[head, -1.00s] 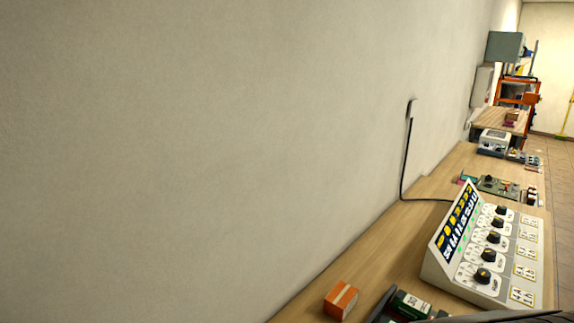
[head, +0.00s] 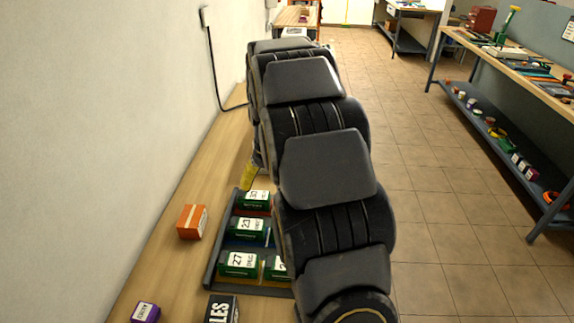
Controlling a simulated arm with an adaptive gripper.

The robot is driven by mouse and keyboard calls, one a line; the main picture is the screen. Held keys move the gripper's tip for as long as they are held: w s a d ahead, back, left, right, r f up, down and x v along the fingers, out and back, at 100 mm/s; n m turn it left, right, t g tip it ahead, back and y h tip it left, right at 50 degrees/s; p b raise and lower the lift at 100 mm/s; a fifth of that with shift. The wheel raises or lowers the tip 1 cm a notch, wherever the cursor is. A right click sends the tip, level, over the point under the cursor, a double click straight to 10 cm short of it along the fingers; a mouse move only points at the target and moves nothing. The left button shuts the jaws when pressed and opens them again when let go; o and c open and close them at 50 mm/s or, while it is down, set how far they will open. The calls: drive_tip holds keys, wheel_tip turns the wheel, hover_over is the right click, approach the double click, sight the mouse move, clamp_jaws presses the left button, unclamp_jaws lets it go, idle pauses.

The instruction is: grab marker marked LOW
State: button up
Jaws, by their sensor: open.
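No marker that reads LOW can be made out in the head view. A dark tray (head: 222,231) on the wooden bench holds several green blocks with white labels, among them one reading 27 (head: 238,264) and one reading 23 (head: 249,231). A purple block (head: 145,313) with a white label lies at the bench's near end, its lettering too small to read surely. My black arm covers the tray's right side and the bench beyond. My gripper cannot be made out; the arm's links hide that area.
An orange box (head: 192,222) stands left of the tray. A dark box lettered LES (head: 222,309) is in front of it. A yellow item (head: 249,175) shows behind the tray. A wall bounds the left; tiled floor (head: 430,190) is open, with a shelved workbench (head: 505,62) at right.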

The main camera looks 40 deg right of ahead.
drive_tip(key=d+f+m, duration=0.1)
drive_tip(key=d+f, duration=0.5)
drive_tip(key=d, duration=0.3)
drive_tip(key=w+d+f+m+t+h, duration=0.1)
drive_tip(key=d+f, duration=0.5)
drive_tip(key=d, duration=0.3)
drive_tip(key=d+f+m+t+h, duration=0.1)
drive_tip(key=d+f, duration=0.5)
drive_tip(key=d, duration=0.3)
drive_tip(key=shift+w, duration=0.4)
drive_tip(key=shift+d+x, duration=0.2)
drive_tip(key=shift+x, duration=1.65)
drive_tip(key=shift+d+x, duration=0.25)
drive_tip(key=shift+x, duration=1.6)
drive_tip(key=shift+w+r, duration=0.1)
drive_tip(key=shift+w, duration=0.05)
drive_tip(key=c, duration=1.1)
